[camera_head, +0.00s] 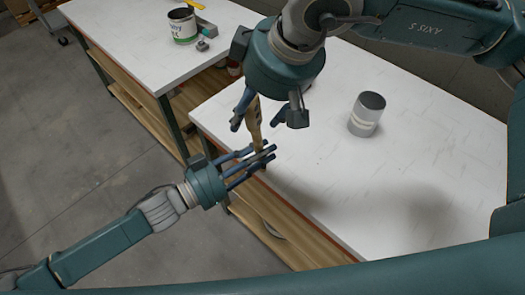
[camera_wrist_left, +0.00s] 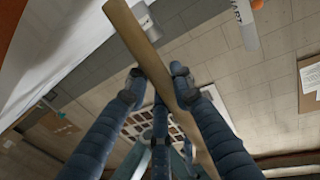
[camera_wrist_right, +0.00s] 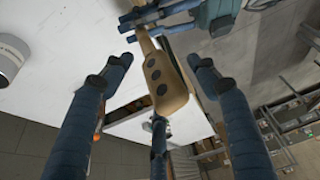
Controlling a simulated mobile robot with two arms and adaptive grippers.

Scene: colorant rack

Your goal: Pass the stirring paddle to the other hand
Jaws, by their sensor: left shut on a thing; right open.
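The stirring paddle (camera_head: 255,122) is a wooden stick that stands roughly upright between my two grippers in the head view. My left gripper (camera_head: 264,158) is shut on its lower part. In the left wrist view the wooden shaft (camera_wrist_left: 134,28) passes between the fingers. My right gripper (camera_head: 266,115) is above, open around the paddle's upper end. In the right wrist view the wide paddle end (camera_wrist_right: 164,80) with several dark holes lies between the spread fingers, with gaps visible on both sides. The left gripper's fingers (camera_wrist_right: 155,18) cross the shaft at the top of that view.
A white-topped table (camera_head: 420,190) lies below and to the right, with a grey can (camera_head: 367,113) on it. Another white table (camera_head: 130,45) at the upper left carries an open paint can (camera_head: 183,25). Bare floor is at the left.

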